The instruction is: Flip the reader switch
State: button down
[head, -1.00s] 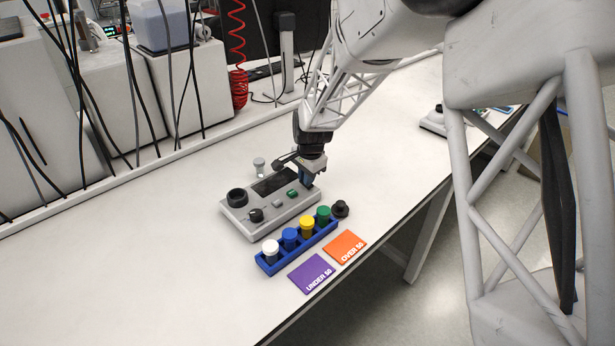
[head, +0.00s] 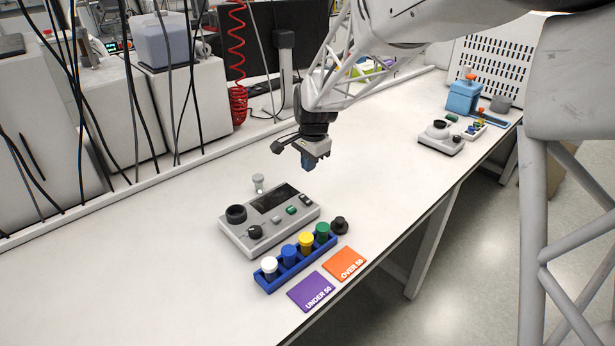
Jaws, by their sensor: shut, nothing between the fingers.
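The reader (head: 240,234) is a grey box on the white table, with a dark screen, a black round well at its left, a black knob and a small green button. A small dark part that looks like its switch (head: 305,198) is at the right end of the top panel. It is too small to tell which way it is set. My gripper (head: 308,166) is shut and empty. It hangs in the air above and behind the reader's right end, apart from it.
Purple (head: 312,292) and orange (head: 345,264) cards lie near the table edge. A clear vial (head: 258,183) stands behind the reader. Other equipment (head: 440,140) stands far right.

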jog(key=shift+s+d+r, duration=0.15)
jog(key=shift+r, duration=1.3)
jog(key=s+d+r+n+t, duration=0.15)
jog(key=s+d+r, duration=0.25)
jog(key=s+d, duration=0.45)
jog(key=s+d+r+n+g, duration=0.1)
jog(key=s+d+r+n, duration=0.3)
jog(key=s, duration=0.7)
jog(key=s+d+n, duration=0.1)
jog(key=s+d, duration=0.1)
jog(key=s, duration=0.4)
jog(key=s+d+f+n, duration=0.1)
jog(key=s+d, duration=0.2)
jog(key=s, duration=0.4)
jog(key=s+d+n+t+h, duration=0.1)
jog(key=s+d, duration=0.2)
jog(key=s, duration=0.3)
jog(key=shift+s+f, duration=0.2)
jog(key=shift+f, duration=0.05)
jog(key=c, duration=1.8)
grip_release()
